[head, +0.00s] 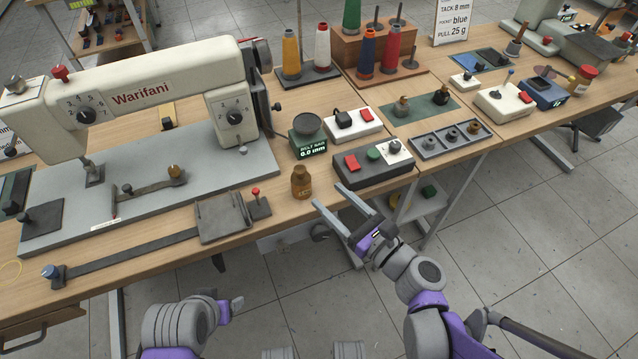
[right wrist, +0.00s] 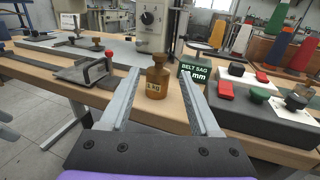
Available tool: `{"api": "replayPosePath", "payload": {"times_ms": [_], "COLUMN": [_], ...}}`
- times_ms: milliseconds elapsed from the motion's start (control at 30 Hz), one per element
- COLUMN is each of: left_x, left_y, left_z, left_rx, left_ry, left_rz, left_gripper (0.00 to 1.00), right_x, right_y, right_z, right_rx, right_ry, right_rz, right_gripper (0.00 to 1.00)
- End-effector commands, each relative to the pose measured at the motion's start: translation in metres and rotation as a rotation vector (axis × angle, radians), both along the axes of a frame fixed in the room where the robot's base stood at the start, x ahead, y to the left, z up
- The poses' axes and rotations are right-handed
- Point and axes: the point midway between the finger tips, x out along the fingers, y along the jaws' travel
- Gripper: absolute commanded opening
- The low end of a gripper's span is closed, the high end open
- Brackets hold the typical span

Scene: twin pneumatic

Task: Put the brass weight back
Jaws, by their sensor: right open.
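The brass weight (head: 301,182) is a brown-gold bottle-shaped piece with a knob on top and a pale label. It stands upright on the wooden table near the front edge; it also shows in the right wrist view (right wrist: 157,80). My right gripper (head: 328,196) is open and empty, its fingertips just short of the weight. In the right wrist view the weight appears between the two fingers. My left gripper (head: 232,304) is low at the front, off the table; its jaw opening cannot be made out.
The belt sag gauge (head: 308,148) reads 0.0 mm behind the weight. A black control box (head: 373,168) stands to its right, a clamp plate (head: 222,217) to its left. A grey socket tray (head: 450,138) and green mat (head: 418,119) lie farther right. The sewing machine (head: 140,98) fills the left.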

Motion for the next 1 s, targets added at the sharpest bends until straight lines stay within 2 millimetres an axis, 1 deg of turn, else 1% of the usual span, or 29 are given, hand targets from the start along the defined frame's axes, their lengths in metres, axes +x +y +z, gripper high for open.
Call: {"api": "replayPosePath", "payload": {"times_ms": [100,300,367,433,467,567,600,667,700,767,800,867,900,1000], "left_x": [0.000,0.000,0.000,0.000,0.000,0.000,0.000,0.000,0.000,0.000,0.000,0.000,0.000,0.000], "left_y": [0.000,0.000,0.000,0.000,0.000,0.000,0.000,0.000,0.000,0.000,0.000,0.000,0.000,0.000], "left_z": [0.001,0.001,0.001,0.001,0.001,0.001,0.001,0.001,0.001,0.001,0.001,0.001,0.001,0.001], "left_rx": [0.000,0.000,0.000,0.000,0.000,0.000,0.000,0.000,0.000,0.000,0.000,0.000,0.000,0.000], "left_ry": [0.000,0.000,0.000,0.000,0.000,0.000,0.000,0.000,0.000,0.000,0.000,0.000,0.000,0.000], "left_rz": [0.000,0.000,0.000,0.000,0.000,0.000,0.000,0.000,0.000,0.000,0.000,0.000,0.000,0.000], "left_gripper": [0.69,0.69,0.69,0.69,0.69,0.69,0.69,0.69,0.69,0.69,0.69,0.69,0.69,0.69], "right_x": [-0.007,-0.009,-0.012,-0.018,-0.022,-0.041,-0.050,-0.064,-0.074,-0.089,-0.098,-0.112,-0.121,-0.137], "right_y": [-0.005,-0.005,-0.002,0.005,0.008,0.016,0.016,0.013,0.009,-0.002,-0.012,-0.028,-0.040,-0.070], "right_z": [0.000,-0.001,-0.004,-0.011,-0.016,-0.037,-0.047,-0.063,-0.073,-0.087,-0.095,-0.104,-0.109,-0.114], "right_rx": [-0.001,-0.018,-0.073,-0.203,-0.283,-0.623,-0.776,-1.006,-1.153,-1.367,-1.504,-1.692,-1.802,-2.024], "right_ry": [-0.001,-0.003,-0.016,-0.047,-0.067,-0.156,-0.199,-0.269,-0.315,-0.387,-0.434,-0.502,-0.545,-0.634], "right_rz": [0.000,0.005,0.020,0.057,0.082,0.200,0.264,0.372,0.451,0.579,0.673,0.820,0.919,1.153], "right_gripper": [0.63,0.63,0.63,0.63,0.63,0.63,0.63,0.63,0.63,0.63,0.63,0.63,0.63,0.63]}}
